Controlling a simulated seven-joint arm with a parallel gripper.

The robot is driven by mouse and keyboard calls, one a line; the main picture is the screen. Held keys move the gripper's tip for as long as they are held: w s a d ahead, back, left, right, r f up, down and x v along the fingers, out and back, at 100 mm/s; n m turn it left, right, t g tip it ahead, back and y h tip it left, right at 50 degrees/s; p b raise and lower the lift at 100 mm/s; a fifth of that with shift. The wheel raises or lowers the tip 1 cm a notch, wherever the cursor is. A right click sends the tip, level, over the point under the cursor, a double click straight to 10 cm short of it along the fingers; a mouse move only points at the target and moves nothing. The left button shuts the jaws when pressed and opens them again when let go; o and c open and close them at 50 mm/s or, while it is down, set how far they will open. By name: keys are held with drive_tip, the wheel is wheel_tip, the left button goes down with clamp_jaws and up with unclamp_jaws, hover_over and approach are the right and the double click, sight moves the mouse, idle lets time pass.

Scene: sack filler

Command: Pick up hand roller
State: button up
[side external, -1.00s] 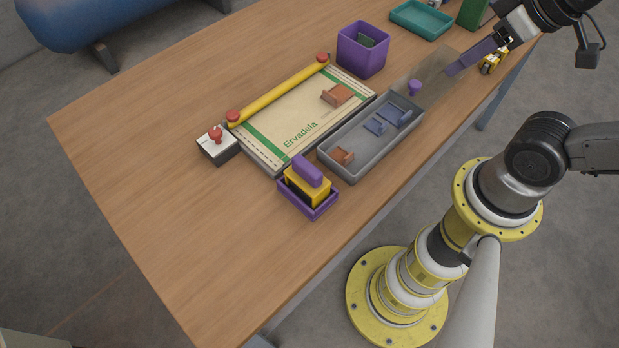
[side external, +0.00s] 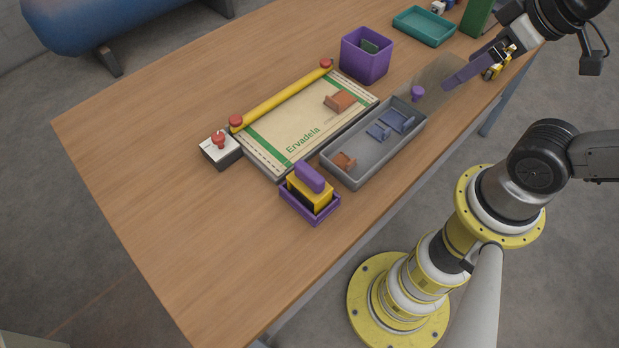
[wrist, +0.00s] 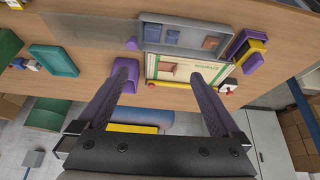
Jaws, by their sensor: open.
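A yellow tool with dark parts (side external: 491,73), possibly the hand roller, lies at the table's right edge, partly hidden behind my gripper in the side view. A yellow block with a purple handle (side external: 310,178) sits upright in a small purple tray (side external: 322,217) at the front edge; it also shows at the right in the wrist view (wrist: 256,47). I cannot tell for sure which is the roller. My gripper (side external: 450,84) has long purple fingers above the right part of the table. In the wrist view my gripper (wrist: 163,77) is open, with nothing between its fingers.
A grey tray (side external: 347,179) holds several small blue and brown pieces. A sack (side external: 290,125) lies beside it under a yellow bar (side external: 285,95) with red ends. A purple bin (side external: 366,66), teal tray (side external: 424,28) and red-button box (side external: 220,150) stand around. The table's left front is clear.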

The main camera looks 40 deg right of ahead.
drive_tip(key=w+a+r+n, duration=0.2)
drive_tip(key=w+r+n, duration=0.1)
drive_tip(key=r+n, duration=0.15)
drive_tip(key=n+g, duration=0.6)
drive_tip(key=n, duration=0.7)
hover_over(309, 171)
drive_tip(key=d, duration=0.1)
wheel_tip(309, 171, down, 8)
drive_tip(key=r, duration=0.1)
wheel_tip(309, 171, down, 8)
drive_tip(key=shift+a+f, duration=0.25)
drive_tip(key=shift+f, duration=1.1)
drive_tip(key=shift+a+f, duration=0.2)
drive_tip(key=shift+f, duration=1.15)
drive_tip(key=c, duration=1)
